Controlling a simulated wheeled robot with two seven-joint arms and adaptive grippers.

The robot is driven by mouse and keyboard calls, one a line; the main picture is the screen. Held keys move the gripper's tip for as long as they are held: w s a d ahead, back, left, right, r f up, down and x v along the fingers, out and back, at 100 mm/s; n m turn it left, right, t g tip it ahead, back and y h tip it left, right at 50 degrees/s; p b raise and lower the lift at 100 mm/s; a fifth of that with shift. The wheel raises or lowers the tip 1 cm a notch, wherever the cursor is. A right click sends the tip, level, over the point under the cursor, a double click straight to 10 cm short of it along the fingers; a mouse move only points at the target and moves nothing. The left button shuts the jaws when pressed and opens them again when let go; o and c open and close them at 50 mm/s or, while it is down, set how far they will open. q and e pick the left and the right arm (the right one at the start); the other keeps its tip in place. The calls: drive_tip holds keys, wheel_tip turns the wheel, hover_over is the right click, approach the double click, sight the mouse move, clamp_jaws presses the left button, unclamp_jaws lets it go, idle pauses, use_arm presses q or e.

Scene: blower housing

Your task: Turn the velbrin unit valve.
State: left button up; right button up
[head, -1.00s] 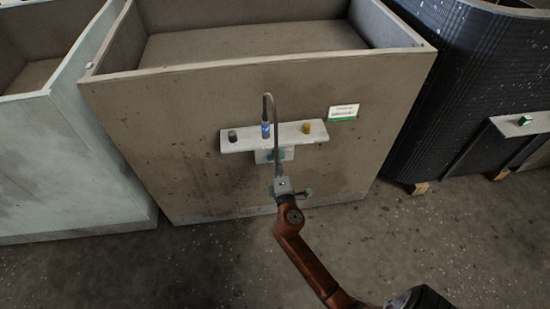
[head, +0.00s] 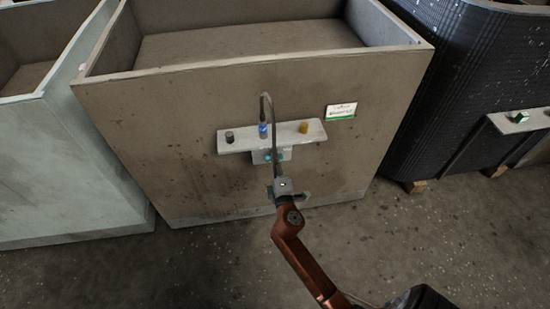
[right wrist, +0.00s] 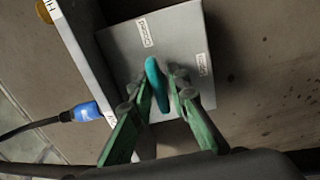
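A grey box (right wrist: 165,50) with two small white labels carries an elongated teal valve handle (right wrist: 155,85) in the right wrist view. My right gripper (right wrist: 160,82) has its green fingers on either side of the handle. They are parted, with a narrow gap showing at least on the right side. In the head view the box (head: 257,157) is under a pale shelf on the front of a brown-grey bin (head: 180,110), and my right arm partly hides it. A white and green sign (head: 341,111) is on the bin; its text is too small to read. My left gripper is out of view.
The pale shelf (head: 240,140) bears a dark knob (head: 229,137), a blue connector (head: 263,130) with a dark cable, and a yellow knob (head: 303,127). A pale bin (head: 70,160) stands left and a black ribbed bin (head: 445,90) right.

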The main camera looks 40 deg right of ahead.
drive_tip(key=shift+o, duration=1.1)
drive_tip(key=v, duration=0.7)
drive_tip(key=shift+s, duration=0.25)
drive_tip(key=shift+a, duration=0.1)
